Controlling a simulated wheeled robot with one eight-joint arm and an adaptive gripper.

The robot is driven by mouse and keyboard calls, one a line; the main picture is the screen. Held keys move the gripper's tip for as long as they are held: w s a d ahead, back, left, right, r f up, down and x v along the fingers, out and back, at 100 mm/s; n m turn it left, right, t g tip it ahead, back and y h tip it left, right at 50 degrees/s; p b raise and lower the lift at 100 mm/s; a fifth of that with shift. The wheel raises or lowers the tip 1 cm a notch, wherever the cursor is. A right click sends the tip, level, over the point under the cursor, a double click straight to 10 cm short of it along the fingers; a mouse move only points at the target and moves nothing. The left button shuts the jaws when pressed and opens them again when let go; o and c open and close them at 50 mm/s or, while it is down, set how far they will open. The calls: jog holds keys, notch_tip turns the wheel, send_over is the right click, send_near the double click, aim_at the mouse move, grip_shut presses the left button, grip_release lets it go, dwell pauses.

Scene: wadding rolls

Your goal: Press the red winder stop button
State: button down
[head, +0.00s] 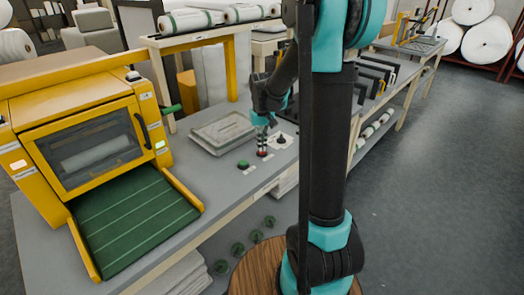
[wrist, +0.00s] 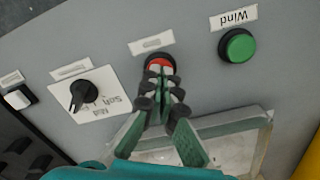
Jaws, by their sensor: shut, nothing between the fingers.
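The red button (wrist: 158,61) sits on the grey panel, with a small label beside it in the wrist view. My gripper (wrist: 160,88) is shut with nothing between its fingers, and its tips cover part of the red button. In the head view my gripper (head: 262,144) points down onto the red button (head: 263,154), tips right at it. I cannot tell whether the tips touch the button or press it in.
A green button (wrist: 238,46) labelled "Wind" is on one side of the red one, and a black selector knob (wrist: 83,94) is on the other. A clear tray (head: 222,132) lies close behind. A yellow machine (head: 80,120) with a green ramp stands at the left.

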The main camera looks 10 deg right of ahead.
jog(key=shift+f, duration=0.25)
dwell(0.3)
jog(key=shift+r, duration=1.25)
notch_tip(320, 180, up, 6)
dwell(0.4)
